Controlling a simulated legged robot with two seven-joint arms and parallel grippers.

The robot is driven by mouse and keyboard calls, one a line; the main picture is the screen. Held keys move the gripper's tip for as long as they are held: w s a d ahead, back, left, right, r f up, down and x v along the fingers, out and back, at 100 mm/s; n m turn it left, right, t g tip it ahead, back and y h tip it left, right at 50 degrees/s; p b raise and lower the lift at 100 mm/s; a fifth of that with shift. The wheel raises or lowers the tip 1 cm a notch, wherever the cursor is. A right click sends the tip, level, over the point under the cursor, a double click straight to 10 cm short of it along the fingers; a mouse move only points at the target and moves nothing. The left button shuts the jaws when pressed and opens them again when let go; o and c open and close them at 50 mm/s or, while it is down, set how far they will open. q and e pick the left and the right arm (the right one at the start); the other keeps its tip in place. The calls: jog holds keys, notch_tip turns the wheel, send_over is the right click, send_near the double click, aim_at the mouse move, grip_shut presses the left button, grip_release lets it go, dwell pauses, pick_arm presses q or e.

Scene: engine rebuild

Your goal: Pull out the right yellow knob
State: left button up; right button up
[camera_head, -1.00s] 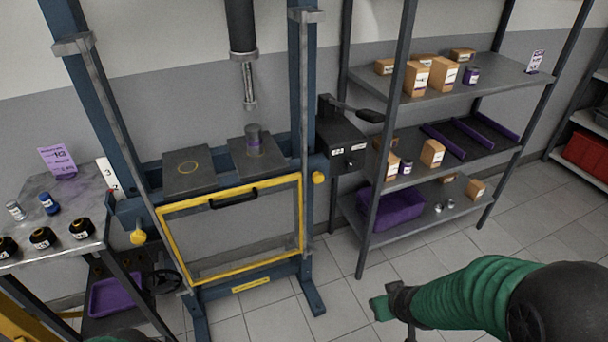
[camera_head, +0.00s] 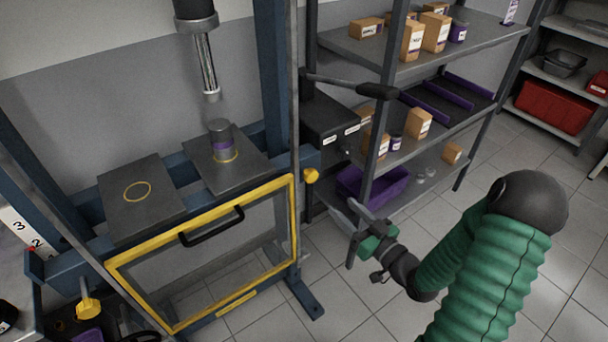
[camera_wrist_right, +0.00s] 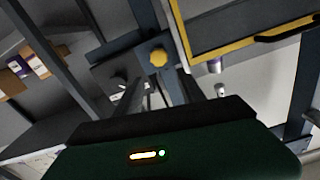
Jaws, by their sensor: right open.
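The right yellow knob (camera_head: 311,176) sticks out from the right post of the blue press frame, beside the yellow-edged guard. It also shows in the right wrist view (camera_wrist_right: 158,57), just beyond my fingers. My right gripper (camera_head: 343,217) is open and empty, to the right of the knob and lower in the head view, apart from it. In the right wrist view my right gripper's fingers (camera_wrist_right: 150,92) point toward the knob. The left yellow knob (camera_head: 88,308) is at the guard's lower left. My left gripper is not in view.
The guard (camera_head: 230,265) with a black handle (camera_head: 211,227) fronts the press. A dark box with a lever (camera_head: 375,91) stands behind the right post. A shelf rack with boxes (camera_head: 418,124) and a purple bin (camera_head: 375,188) is close to my right gripper.

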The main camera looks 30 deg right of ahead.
aim_at(313, 178)
jog(key=w, duration=0.9)
jog(key=w+a, duration=0.1)
jog(key=w, duration=0.4)
jog(key=shift+f+b, duration=0.15)
jog(key=shift+b, duration=0.2)
jog(key=shift+w, duration=0.55)
grip_shut()
